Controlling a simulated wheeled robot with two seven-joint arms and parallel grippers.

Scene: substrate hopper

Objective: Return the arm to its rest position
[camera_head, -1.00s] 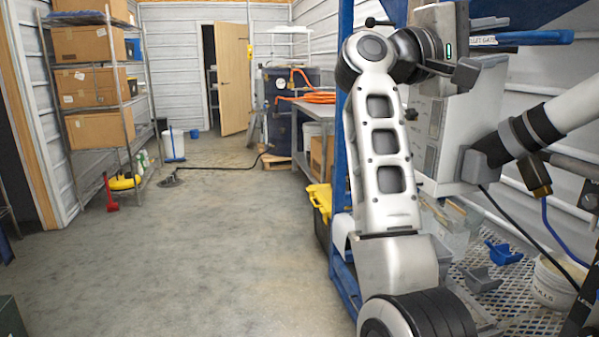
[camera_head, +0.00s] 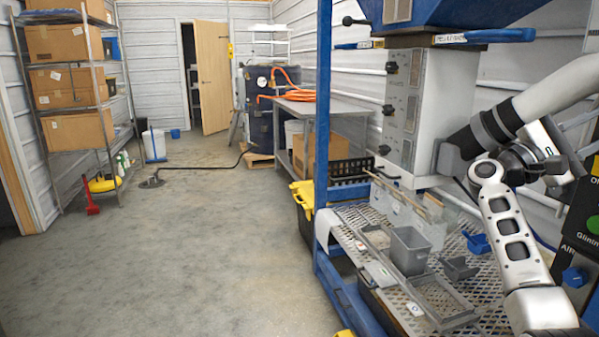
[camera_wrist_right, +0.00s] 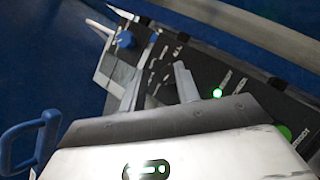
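One of my arms, white and silver, rises from the bottom right of the head view, to the right of the grey machine body (camera_head: 405,110). Its gripper end points right and away, and its fingers are not clear there. The right wrist view shows my right gripper (camera_wrist_right: 158,72) with two grey fingers apart and nothing between them. Beyond the fingers is a dark control panel (camera_wrist_right: 160,52) with a blue knob and a lit green light. My left gripper is not in view.
The blue hopper (camera_head: 450,12) is above the machine body. A grey bin (camera_head: 409,250) stands on the mesh shelf (camera_head: 395,285), with a blue scoop (camera_head: 477,242) nearby. A control panel (camera_head: 590,215) is at the right edge.

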